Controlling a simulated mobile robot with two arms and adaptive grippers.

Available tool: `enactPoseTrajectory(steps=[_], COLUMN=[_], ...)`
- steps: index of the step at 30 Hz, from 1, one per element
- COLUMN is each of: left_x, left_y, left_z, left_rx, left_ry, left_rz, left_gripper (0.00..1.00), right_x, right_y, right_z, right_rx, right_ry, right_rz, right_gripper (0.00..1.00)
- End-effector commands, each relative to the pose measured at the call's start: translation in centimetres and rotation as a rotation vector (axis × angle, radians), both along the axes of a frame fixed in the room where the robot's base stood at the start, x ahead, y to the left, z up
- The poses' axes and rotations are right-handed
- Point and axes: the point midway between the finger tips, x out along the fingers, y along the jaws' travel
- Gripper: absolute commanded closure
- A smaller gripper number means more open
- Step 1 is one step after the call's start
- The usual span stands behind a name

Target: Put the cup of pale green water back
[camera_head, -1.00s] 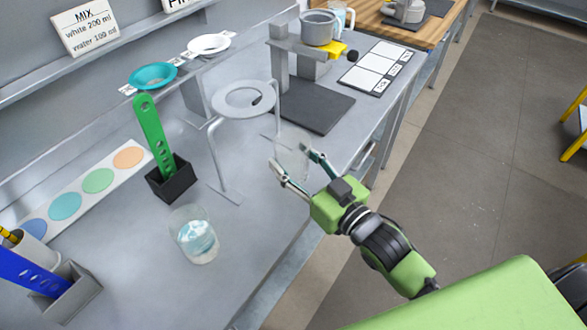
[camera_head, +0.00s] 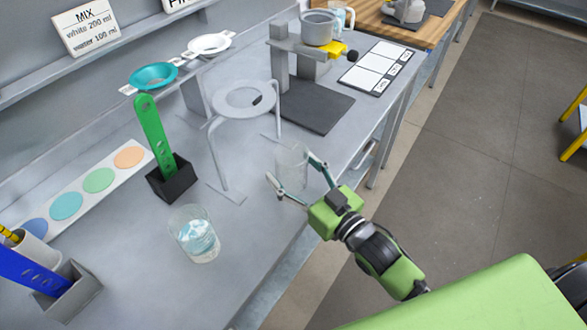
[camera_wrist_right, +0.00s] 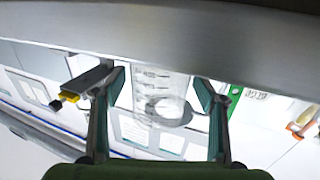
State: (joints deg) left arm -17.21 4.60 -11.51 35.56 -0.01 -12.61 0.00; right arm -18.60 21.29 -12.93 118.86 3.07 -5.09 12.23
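A clear glass cup (camera_head: 291,165) stands upright near the table's front edge; it also shows with measuring marks in the wrist view (camera_wrist_right: 162,92). It looks empty or nearly colourless. My right gripper (camera_head: 293,170) is around it, one finger on each side. The fingers (camera_wrist_right: 160,105) are apart, with small gaps beside the glass. A second clear cup (camera_head: 197,238) with pale bluish water stands to the left, nearer me. I cannot tell a green tint in either cup. My left gripper is out of view.
A grey ring stand (camera_head: 244,99) rises behind the cup. A black holder (camera_head: 172,180) with a green strip stands left. A white strip with coloured circles (camera_head: 83,198) lies at the back left. A dark mat (camera_head: 318,108) and a white card (camera_head: 365,72) lie right.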

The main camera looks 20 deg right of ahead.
Motion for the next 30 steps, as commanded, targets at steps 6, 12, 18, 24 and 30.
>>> enactPoseTrajectory(steps=[6, 12, 18, 24, 30], left_x=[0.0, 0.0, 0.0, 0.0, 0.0], left_y=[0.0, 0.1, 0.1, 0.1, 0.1], left_z=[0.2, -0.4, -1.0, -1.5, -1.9], left_rx=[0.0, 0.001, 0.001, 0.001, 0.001], left_ry=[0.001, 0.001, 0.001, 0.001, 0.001], left_rz=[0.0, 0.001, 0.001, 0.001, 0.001], left_gripper=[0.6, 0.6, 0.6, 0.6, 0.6], right_x=[0.0, -2.1, -5.3, -8.3, -10.3], right_y=[0.0, -0.7, -1.9, -3.0, -3.8], right_z=[0.4, 0.1, 0.0, 0.1, 0.2], right_rx=[0.0, 0.0, 0.0, 0.0, 0.001], right_ry=[0.0, 0.003, 0.004, 0.004, 0.004], right_rz=[0.0, 0.0, 0.0, 0.0, 0.0], right_gripper=[0.34, 0.34, 0.34, 0.34, 0.34])
